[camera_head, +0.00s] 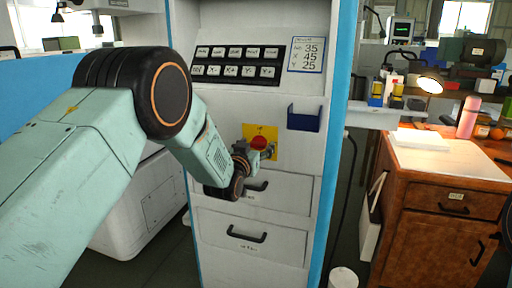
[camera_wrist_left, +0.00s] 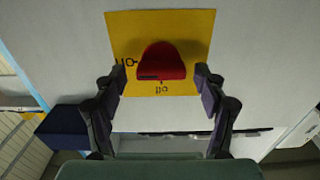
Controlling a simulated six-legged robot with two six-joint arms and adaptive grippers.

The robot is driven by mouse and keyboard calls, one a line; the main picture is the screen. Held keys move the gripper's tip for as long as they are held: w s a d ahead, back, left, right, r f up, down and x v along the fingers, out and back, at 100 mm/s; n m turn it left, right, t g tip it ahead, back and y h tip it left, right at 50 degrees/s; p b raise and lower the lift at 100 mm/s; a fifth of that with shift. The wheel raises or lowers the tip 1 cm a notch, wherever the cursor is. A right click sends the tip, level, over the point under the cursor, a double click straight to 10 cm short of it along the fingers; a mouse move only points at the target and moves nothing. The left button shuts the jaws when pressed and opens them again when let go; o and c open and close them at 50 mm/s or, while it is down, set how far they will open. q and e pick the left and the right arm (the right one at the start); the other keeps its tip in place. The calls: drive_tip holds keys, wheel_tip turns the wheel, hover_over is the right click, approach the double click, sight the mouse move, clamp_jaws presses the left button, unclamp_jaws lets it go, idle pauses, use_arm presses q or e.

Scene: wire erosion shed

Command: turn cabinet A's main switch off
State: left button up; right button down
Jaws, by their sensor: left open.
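The main switch is a red knob (camera_head: 259,143) on a yellow plate (camera_head: 248,131) on the front of the pale cabinet (camera_head: 311,158). In the left wrist view the red knob (camera_wrist_left: 162,62) shows on its yellow plate (camera_wrist_left: 190,27), with small dark marks beside and below it that I cannot read surely. My left gripper (camera_head: 263,153) is open at the switch. In the left wrist view its fingers (camera_wrist_left: 160,82) stand one on each side of the knob, with a gap on both sides. My right gripper is not in view. No cabinet letter is legible.
A blue holder (camera_head: 304,119) sticks out right of the switch. A black button panel (camera_head: 237,62) is above, and drawers with dark handles (camera_head: 246,235) are below. A wooden bench (camera_head: 440,160) with a lit lamp (camera_head: 430,84) stands at the right.

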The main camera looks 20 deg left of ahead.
use_arm(q)
drive_tip(key=shift+c, duration=0.3)
drive_tip(key=shift+c, duration=0.7)
drive_tip(key=c, duration=1)
drive_tip(key=shift+o, duration=0.2)
